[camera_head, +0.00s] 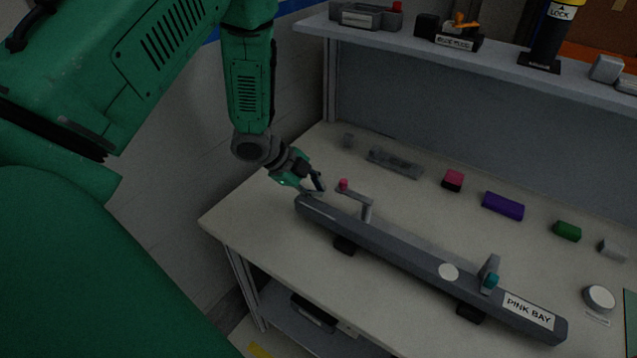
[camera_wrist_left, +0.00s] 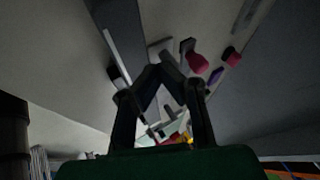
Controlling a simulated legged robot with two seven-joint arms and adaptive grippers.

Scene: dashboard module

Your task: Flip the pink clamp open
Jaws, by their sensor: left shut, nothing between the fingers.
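The pink clamp is a small grey lever with a pink knob (camera_head: 343,184) on its left end. It stands on the left part of a long dark grey bar (camera_head: 410,253) labelled PINK BAY. My left gripper (camera_head: 319,188) is shut and empty, just left of the knob, above the bar's left end. Whether it touches the clamp I cannot tell. In the left wrist view, the shut fingertips (camera_wrist_left: 160,68) are left of the pink knob (camera_wrist_left: 197,63). My right gripper is not in view.
A teal-tipped clamp (camera_head: 490,274) stands at the bar's right end. Behind the bar lie a pink and black block (camera_head: 453,180), a purple block (camera_head: 503,205) and a green block (camera_head: 567,231). A shelf (camera_head: 480,60) runs above the bench's back. The bench (camera_head: 270,225) is clear at front left.

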